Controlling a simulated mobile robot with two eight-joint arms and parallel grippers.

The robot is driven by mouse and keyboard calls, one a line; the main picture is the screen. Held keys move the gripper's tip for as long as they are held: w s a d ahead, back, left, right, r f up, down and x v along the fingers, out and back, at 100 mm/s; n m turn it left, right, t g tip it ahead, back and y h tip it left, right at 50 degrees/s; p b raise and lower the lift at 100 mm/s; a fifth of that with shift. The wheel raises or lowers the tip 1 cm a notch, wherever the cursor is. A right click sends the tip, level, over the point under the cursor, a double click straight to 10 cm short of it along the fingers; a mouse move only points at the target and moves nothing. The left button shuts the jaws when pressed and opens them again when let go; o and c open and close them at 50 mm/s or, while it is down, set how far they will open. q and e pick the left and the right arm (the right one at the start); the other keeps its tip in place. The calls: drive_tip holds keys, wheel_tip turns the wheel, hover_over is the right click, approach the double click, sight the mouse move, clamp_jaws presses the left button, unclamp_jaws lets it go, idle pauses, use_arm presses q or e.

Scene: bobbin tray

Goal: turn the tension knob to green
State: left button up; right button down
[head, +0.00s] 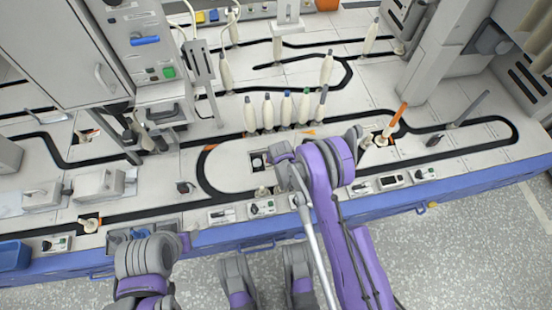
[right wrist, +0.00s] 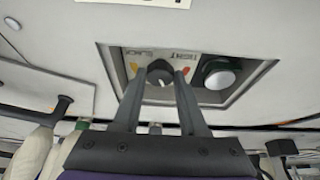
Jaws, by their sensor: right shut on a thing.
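The tension knob (right wrist: 160,73) is a dark round knob in a recessed grey panel (right wrist: 240,92) in the right wrist view. My right gripper (right wrist: 162,78) is shut on the knob, one finger on each side. The fingers partly cover the marks, and I cannot tell where the knob points. In the head view, my right arm reaches over the panel (head: 257,161) and hides the knob.
A white round button (right wrist: 219,75) sits right of the knob on the same panel. Several cream bobbins (head: 267,112) stand in a row behind it. An orange-topped stick (head: 398,115) rises at the right. A grey cabinet (head: 60,50) stands at the back left.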

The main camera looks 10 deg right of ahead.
idle(0.3)
drive_tip(key=shift+c, duration=2.3)
unclamp_jaws()
drive_tip(key=p+v, duration=0.2)
drive_tip(key=v, duration=0.8)
drive_tip(key=shift+r+p, duration=0.4)
drive_tip(key=shift+s+a, duration=0.1)
drive_tip(key=shift+s, duration=0.05)
